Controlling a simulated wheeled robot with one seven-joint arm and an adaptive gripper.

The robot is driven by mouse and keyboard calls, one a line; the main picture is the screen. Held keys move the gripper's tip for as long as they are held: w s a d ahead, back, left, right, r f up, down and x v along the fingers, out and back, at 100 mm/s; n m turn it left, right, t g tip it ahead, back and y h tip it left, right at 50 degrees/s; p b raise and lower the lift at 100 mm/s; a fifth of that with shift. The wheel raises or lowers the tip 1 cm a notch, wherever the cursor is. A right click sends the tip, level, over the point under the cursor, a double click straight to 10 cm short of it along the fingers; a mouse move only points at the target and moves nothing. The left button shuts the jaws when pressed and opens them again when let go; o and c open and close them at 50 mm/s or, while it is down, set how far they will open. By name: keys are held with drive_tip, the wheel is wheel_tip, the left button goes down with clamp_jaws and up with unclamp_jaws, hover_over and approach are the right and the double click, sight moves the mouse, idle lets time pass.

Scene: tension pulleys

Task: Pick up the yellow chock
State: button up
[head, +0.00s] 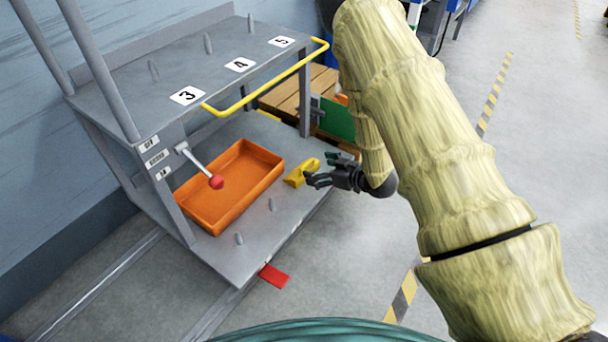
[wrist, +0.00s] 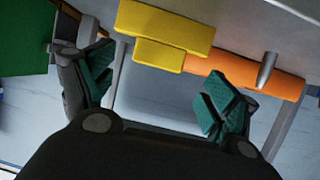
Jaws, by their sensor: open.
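The yellow chock (head: 297,176) lies on the lower grey shelf of the cart, right of the orange tray, near the shelf's edge. In the wrist view the chock (wrist: 170,28) is at the top middle, beyond my fingertips. My gripper (head: 325,170) is just right of the chock at the shelf edge. The wrist view shows my gripper (wrist: 158,82) open, with green finger pads wide apart and nothing between them. The chock looks close in front of the fingers but not between them. In the head view the gripper may hide part of the chock's right side.
The orange tray (head: 274,158) is left of the chock; it also shows in the wrist view (wrist: 240,75). A grey peg (wrist: 267,70) stands nearby. The upper shelf (head: 130,90) and yellow rail (head: 262,91) are above. A red pedal (head: 274,276) sticks out low in front.

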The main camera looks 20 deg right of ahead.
sight(308, 164)
drive_tip(key=shift+b+x, duration=1.7)
drive_tip(key=shift+x, duration=0.4)
drive_tip(key=shift+w+a, duration=0.25)
drive_tip(key=shift+w, duration=0.4)
drive_tip(key=shift+c, duration=0.5)
drive_tip(key=shift+r, duration=0.1)
drive_tip(key=c, duration=1.5)
